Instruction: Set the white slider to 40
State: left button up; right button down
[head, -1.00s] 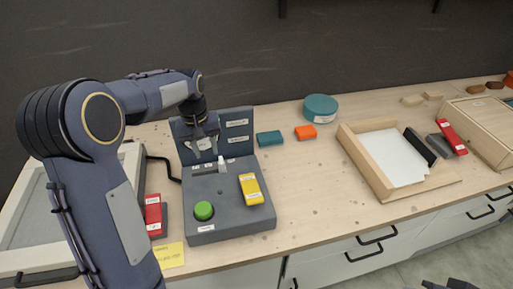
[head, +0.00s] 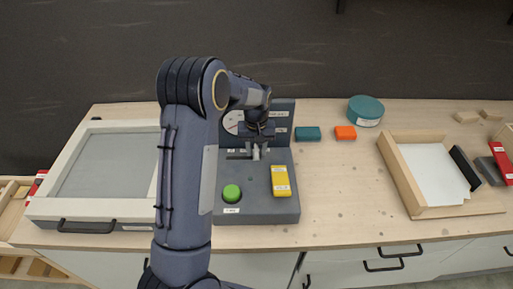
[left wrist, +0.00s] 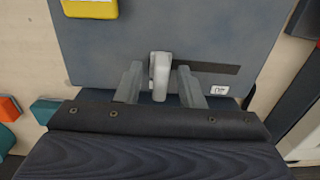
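The white slider (head: 256,153) is a small upright knob on the grey control panel (head: 262,210). In the left wrist view the slider (left wrist: 159,76) stands at one end of the visible dark slot (left wrist: 215,67). In that view the slot runs to the right of the knob. My left gripper (head: 257,146) is over the slider. Its fingers (left wrist: 160,84) are apart, one on each side of the knob, with a visible gap on both sides. The scale marks and the value at the slider cannot be read. My right gripper is not in view.
The panel also carries a green button (head: 232,193) and a yellow block (head: 280,181). An upright back plate with a dial (head: 233,122) stands behind the slider. Teal (head: 307,134) and orange (head: 345,132) blocks lie to the right. A wooden tray (head: 447,211) is further right.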

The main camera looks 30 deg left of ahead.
aim_at(229, 158)
pick_arm(q)
grip_shut()
jog(key=s+a, duration=0.1)
jog(key=a, duration=0.1)
jog(key=s+a+b, duration=0.1)
jog(key=a, duration=0.1)
jog(key=s+a, duration=0.2)
jog(key=a, duration=0.1)
jog(key=shift+s+a, duration=0.3)
jog(key=shift+a, duration=0.1)
grip_release()
jog(key=shift+s+a, duration=0.1)
